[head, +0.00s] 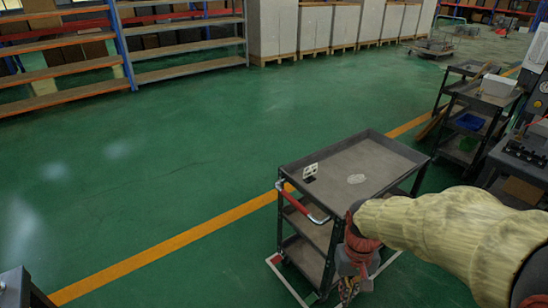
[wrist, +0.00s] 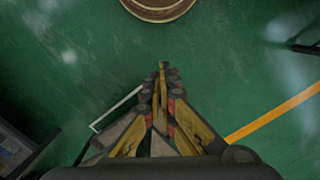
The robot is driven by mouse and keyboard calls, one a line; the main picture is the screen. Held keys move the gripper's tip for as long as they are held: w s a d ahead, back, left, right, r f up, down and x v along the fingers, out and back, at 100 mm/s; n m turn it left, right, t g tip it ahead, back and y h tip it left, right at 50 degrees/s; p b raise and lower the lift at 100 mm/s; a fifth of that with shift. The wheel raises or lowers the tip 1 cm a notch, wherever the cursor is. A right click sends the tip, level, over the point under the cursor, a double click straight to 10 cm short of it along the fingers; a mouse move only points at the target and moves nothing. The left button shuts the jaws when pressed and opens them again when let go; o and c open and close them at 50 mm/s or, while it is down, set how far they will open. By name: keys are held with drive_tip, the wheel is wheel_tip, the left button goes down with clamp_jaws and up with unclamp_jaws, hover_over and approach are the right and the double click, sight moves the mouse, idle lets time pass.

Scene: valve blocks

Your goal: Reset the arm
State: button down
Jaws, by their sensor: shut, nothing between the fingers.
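My arm, in a pale yellow sleeve, reaches in from the right of the head view. My gripper (head: 348,288) hangs low at the front right side of a grey cart, partly cut off by the bottom edge. In the wrist view my gripper (wrist: 162,72) points out over green floor, its fingers together with nothing between them. Whether it touches the cart cannot be told.
The grey cart (head: 378,158) has a red handle (head: 300,203) and carries a small black-and-white block (head: 311,172) and a pale round piece (head: 356,179). More carts (head: 480,107) stand right. Shelves line the back. The green floor left is clear. A round brown object (wrist: 157,8) tops the wrist view.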

drive_tip(key=s+r+t, duration=0.3)
drive_tip(key=s+r, duration=0.1)
drive_tip(key=r, duration=0.5)
drive_tip(key=s+r+t, duration=0.3)
drive_tip(key=s+r, duration=0.2)
drive_tip(key=r, duration=0.3)
drive_tip(key=shift+s+r+p, duration=0.2)
drive_tip(key=shift+r+p, duration=0.15)
drive_tip(key=shift+p, duration=0.1)
drive_tip(key=c, duration=2.4)
unclamp_jaws()
drive_tip(key=shift+s+r+t, duration=0.1)
drive_tip(key=shift+r+t, duration=0.2)
drive_tip(key=shift+r, duration=0.1)
drive_tip(key=shift+o, duration=1)
